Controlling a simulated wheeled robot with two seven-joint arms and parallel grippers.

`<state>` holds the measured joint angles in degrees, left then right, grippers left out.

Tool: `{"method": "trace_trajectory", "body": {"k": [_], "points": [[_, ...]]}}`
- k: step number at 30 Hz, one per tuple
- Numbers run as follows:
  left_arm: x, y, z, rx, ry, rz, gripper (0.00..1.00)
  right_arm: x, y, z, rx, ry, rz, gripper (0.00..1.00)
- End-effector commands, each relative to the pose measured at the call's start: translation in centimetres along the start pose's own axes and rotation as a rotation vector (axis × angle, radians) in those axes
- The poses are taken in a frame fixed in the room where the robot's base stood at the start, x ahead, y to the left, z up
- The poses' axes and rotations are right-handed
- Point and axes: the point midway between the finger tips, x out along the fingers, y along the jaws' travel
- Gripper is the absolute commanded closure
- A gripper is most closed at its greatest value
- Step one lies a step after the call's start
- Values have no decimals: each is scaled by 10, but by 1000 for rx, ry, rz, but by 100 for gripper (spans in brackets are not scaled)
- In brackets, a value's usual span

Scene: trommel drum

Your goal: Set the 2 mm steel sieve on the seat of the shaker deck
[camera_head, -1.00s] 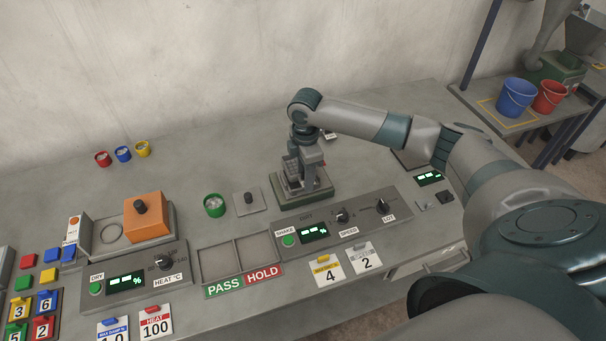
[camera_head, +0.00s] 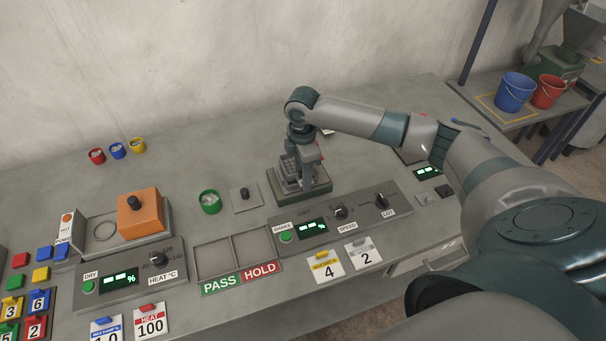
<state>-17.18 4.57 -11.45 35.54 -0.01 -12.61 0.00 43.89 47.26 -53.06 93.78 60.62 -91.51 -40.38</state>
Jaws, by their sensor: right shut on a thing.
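The shaker deck (camera_head: 304,199) has a dark green base and stands behind its control panel in the middle of the bench. My right gripper (camera_head: 303,172) points down over the deck and is shut on a small grey metal piece, which I take for the steel sieve (camera_head: 290,174). The gripper hides much of the sieve and of the seat below it. I cannot tell whether the sieve touches the seat. My left gripper is not in view.
The SHAKE and SPEED panel (camera_head: 325,238) lies in front of the deck. A green cup (camera_head: 210,202) and a grey plate with a dark knob (camera_head: 245,197) stand to its left. The PASS/HOLD tray (camera_head: 213,261) is front left.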

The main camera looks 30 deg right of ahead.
Motion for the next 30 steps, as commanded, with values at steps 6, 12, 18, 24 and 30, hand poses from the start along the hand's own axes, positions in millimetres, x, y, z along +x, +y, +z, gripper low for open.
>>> {"method": "trace_trajectory", "body": {"k": [6,12,18,24,30], "points": [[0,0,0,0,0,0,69,-1,0,0,0,0,1,100],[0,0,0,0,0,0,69,-1,0,0,0,0,1,100],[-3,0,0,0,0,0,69,-1,0,0,0,1,1,100],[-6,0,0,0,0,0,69,0,0,0,0,1,1,100],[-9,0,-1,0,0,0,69,0,0,0,0,0,0,100]]}}
